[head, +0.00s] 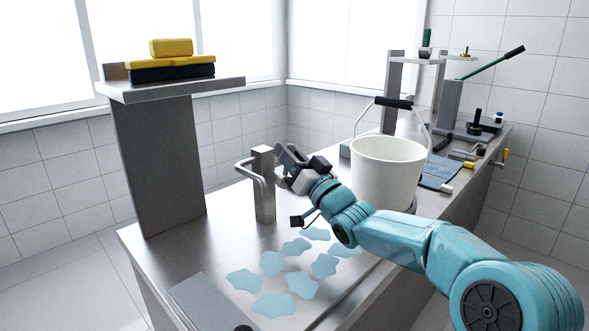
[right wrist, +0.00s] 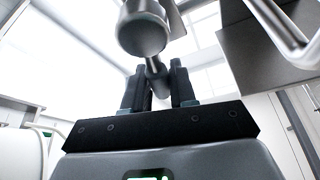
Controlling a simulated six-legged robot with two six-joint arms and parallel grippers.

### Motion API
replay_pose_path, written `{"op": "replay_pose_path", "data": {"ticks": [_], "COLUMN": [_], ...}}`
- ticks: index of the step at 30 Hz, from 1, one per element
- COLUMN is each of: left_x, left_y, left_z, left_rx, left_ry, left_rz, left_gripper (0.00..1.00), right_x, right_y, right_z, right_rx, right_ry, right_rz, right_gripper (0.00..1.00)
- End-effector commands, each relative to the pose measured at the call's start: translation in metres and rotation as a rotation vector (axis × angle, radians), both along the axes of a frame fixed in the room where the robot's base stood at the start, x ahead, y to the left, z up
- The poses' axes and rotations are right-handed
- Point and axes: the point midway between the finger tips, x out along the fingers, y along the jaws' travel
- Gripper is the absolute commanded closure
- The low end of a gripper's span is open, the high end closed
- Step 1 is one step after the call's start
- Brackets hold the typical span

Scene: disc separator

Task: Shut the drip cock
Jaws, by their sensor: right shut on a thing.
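A square grey metal post (head: 263,188) with a bent pipe (head: 247,172) on its left side stands on the steel bench. My right gripper (head: 290,157) is right beside the post's top, on its right side. In the right wrist view its two dark fingers (right wrist: 157,88) are shut on a short metal stem of the drip cock (right wrist: 155,68). A rounded metal body (right wrist: 143,32) sits at the stem's far end. In the head view the gripper hides the cock, so I cannot tell its turn. My left gripper is out of view.
Several pale blue puddles (head: 272,263) lie on the bench below. A white bucket (head: 388,172) stands to the right, close to my right arm. A shelf (head: 225,84) with yellow and black blocks (head: 170,60) rises at left. Tools crowd the far right bench.

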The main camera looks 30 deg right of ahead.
Motion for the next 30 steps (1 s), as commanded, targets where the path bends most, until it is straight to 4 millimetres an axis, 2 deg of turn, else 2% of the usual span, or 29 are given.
{"op": "replay_pose_path", "data": {"ticks": [3, 13, 30], "left_x": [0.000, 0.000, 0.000], "left_y": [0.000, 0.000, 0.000], "left_z": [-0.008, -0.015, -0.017], "left_rx": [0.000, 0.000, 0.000], "left_ry": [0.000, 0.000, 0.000], "left_rz": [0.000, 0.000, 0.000], "left_gripper": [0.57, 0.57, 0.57], "right_x": [-0.002, -0.006, -0.007], "right_y": [0.005, 0.015, 0.018], "right_z": [0.002, 0.006, 0.007], "right_rx": [-0.086, -0.247, -0.300], "right_ry": [-0.037, -0.094, -0.113], "right_rz": [-0.001, -0.001, -0.002], "right_gripper": [1.00, 1.00, 1.00]}}
